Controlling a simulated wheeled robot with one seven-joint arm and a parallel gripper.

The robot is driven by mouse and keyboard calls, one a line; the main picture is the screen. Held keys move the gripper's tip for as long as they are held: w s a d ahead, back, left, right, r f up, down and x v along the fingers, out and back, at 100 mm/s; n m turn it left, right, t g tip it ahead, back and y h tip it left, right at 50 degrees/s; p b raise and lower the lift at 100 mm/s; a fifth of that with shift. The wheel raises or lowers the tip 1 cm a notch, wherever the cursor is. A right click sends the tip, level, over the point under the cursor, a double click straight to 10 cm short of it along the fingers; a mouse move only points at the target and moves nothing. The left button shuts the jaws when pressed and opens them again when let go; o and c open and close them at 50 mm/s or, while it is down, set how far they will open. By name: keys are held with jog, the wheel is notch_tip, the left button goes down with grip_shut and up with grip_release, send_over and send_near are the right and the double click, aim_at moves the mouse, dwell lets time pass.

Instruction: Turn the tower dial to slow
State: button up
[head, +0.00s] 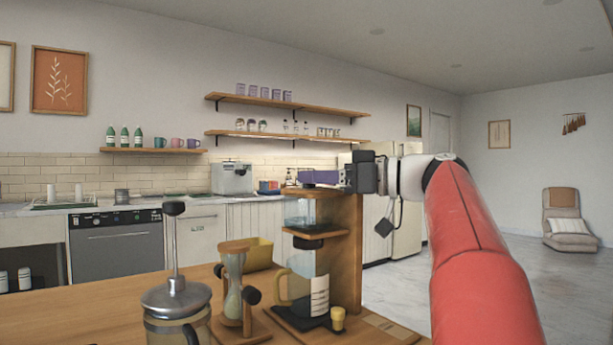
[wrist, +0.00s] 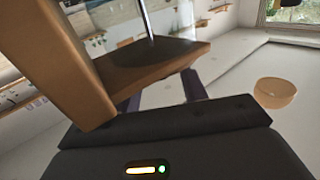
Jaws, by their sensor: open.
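The wooden tower (head: 346,245) stands on the counter in the head view. It bears a clear vessel on its upper shelf and a handled glass carafe (head: 318,292) below. I cannot clearly make out the dial or its setting. My gripper (head: 308,178) is level with the tower's top, pointing left, with its purple fingers apart. In the wrist view, a wooden part of the tower (wrist: 150,62) is close in front of my open gripper (wrist: 165,92) and partly covers its fingers. I see nothing held, and cannot tell whether the fingers touch the wood.
A small yellow knobbed item (head: 338,318) is by the tower's base. Open floor lies to the right.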

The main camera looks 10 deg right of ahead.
jog(key=shift+x, duration=1.1)
jog(key=shift+c, duration=0.3)
grip_shut()
